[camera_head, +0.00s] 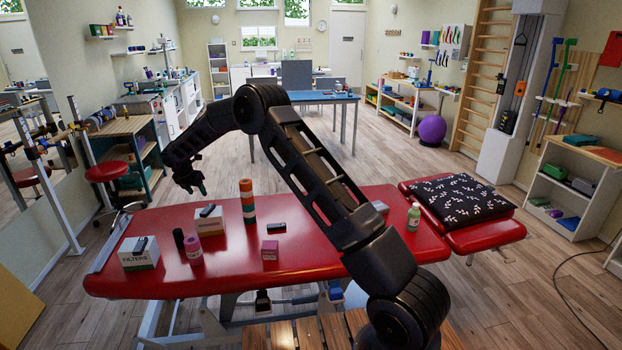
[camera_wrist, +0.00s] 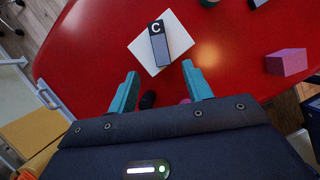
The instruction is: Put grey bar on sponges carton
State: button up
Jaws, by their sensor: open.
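A grey bar (camera_wrist: 159,48) with a black end marked "C" lies on top of a pale carton (camera_wrist: 180,35). That carton seems to be the tan-sided one (camera_head: 207,226) in the head view, with the bar (camera_head: 208,211) on it; its lettering is unreadable. My gripper (camera_head: 194,189) is open and empty, above the table. In the wrist view its teal fingertips (camera_wrist: 160,72) point toward the bar, apart from it. A white carton (camera_head: 140,260) lettered "FILTERS" stands at front left with a dark bar (camera_head: 140,245) on it. I cannot read "sponges" on any carton.
The red table (camera_head: 325,262) also holds a dark cylinder (camera_head: 178,238), a pink bottle (camera_head: 193,251), an orange-green stack (camera_head: 247,203), a black bar (camera_head: 277,228), a pink box (camera_head: 270,250) and a green bottle (camera_head: 413,217).

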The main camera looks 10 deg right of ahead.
jog(key=s+d+r+m, duration=0.3)
jog(key=d+r+m, duration=0.4)
jog(key=d+r, duration=0.9)
jog(key=s+d+r+m, duration=0.4)
jog(key=s+d+r, duration=0.2)
jog(key=d, duration=0.3)
jog(key=s+d+r+m, duration=0.4)
jog(key=s+d+r, duration=0.2)
jog(key=d, duration=0.4)
jog(key=s+d+r+m+y, duration=0.1)
jog(key=s+d+r+m, duration=0.2)
jog(key=s+d+m, duration=0.85)
jog(key=s+d+f+m, duration=0.2)
jog(key=s+d, duration=0.2)
jog(key=s, duration=0.7)
jog(key=s+d+f+m, duration=0.3)
jog(key=s+d, duration=0.1)
jog(key=s, duration=0.8)
jog(key=shift+t+y, duration=0.3)
jog(key=shift+y, duration=0.1)
